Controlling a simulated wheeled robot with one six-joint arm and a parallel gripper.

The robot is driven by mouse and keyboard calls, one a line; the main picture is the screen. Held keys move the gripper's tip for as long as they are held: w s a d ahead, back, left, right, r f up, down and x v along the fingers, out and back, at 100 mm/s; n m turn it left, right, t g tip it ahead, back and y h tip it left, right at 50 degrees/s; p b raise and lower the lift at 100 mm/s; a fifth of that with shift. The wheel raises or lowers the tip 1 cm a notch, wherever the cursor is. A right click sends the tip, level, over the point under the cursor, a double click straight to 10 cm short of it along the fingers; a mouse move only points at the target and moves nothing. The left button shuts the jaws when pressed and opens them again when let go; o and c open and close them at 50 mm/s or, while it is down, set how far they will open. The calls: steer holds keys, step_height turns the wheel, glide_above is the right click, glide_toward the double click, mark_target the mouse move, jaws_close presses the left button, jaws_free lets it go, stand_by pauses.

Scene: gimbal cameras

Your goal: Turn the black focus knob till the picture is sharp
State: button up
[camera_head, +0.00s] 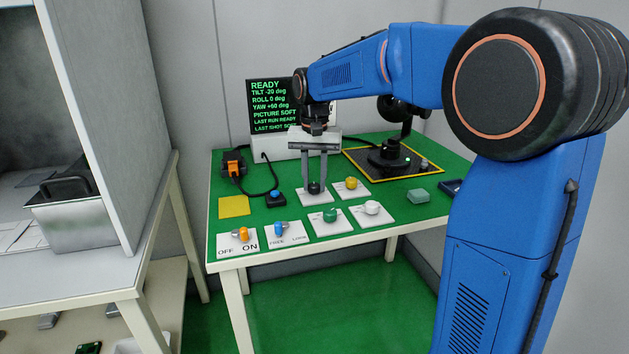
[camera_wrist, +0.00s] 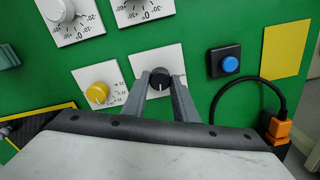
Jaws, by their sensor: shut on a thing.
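The black focus knob (camera_head: 314,188) sits on a white plate on the green table, and it also shows in the wrist view (camera_wrist: 160,78). My gripper (camera_head: 316,183) points down over it, with one finger on each side of the knob. In the wrist view my gripper (camera_wrist: 161,80) is shut on the knob, whose white pointer line faces toward my wrist. The black screen (camera_head: 268,105) reads "PICTURE SOFT", "TILT -20 deg", "ROLL 0 deg" and "YAW +60 deg". My forearm hides the screen's right part.
A yellow knob (camera_head: 351,183), green knob (camera_head: 330,215) and white knob (camera_head: 372,207) stand close by. An orange switch (camera_head: 243,234), a blue switch (camera_head: 280,229) and a blue button (camera_head: 275,195) are left. The gimbal camera (camera_head: 392,152) stands at the back right.

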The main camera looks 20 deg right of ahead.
mark_target(314, 184)
steer(key=shift+n, duration=1)
steer(key=o, duration=1.1)
steer(key=shift+c, duration=0.2)
step_height(314, 184, up, 17)
steer(key=shift+r, duration=0.2)
stand_by(0.8)
